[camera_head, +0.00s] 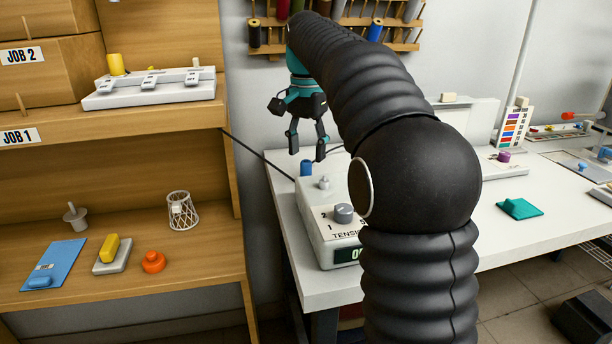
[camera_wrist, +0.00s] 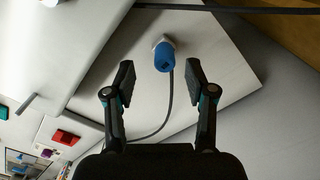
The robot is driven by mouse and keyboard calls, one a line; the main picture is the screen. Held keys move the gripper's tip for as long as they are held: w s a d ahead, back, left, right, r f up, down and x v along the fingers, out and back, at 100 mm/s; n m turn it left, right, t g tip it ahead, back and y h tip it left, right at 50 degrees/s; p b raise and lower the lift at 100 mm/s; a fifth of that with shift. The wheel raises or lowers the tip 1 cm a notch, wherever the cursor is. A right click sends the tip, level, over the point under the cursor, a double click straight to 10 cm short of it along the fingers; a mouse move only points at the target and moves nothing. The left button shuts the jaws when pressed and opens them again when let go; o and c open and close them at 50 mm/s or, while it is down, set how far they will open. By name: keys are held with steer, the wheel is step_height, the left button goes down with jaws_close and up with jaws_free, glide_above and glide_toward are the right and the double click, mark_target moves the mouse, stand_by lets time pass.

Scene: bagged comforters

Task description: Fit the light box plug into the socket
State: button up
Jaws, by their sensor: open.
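A blue plug-like piece (camera_head: 306,168) stands on the white table behind the tension box. In the wrist view the blue piece (camera_wrist: 163,58) has a dark cable running from it and a small pale base at its far end. I cannot tell whether that base is a socket or whether the piece is seated in it. My gripper (camera_head: 307,149) hangs fingers down just above the blue piece, apart from it. In the wrist view my gripper (camera_wrist: 160,76) is open and empty, with the blue piece roughly centred just beyond its fingertips.
The tension box (camera_head: 343,213), with knobs on top, stands close by on the table (camera_head: 425,240). A dark cable (camera_head: 258,155) runs from the wooden shelf (camera_head: 120,122) to the table. A spool rack (camera_head: 345,22) hangs behind. A teal pad (camera_head: 519,208) lies at right.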

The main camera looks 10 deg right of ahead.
mark_target(306, 161)
steer(key=f, duration=0.3)
steer(key=f+b, duration=0.1)
steer(key=f, duration=0.1)
steer(key=shift+w, duration=0.35)
jaws_close()
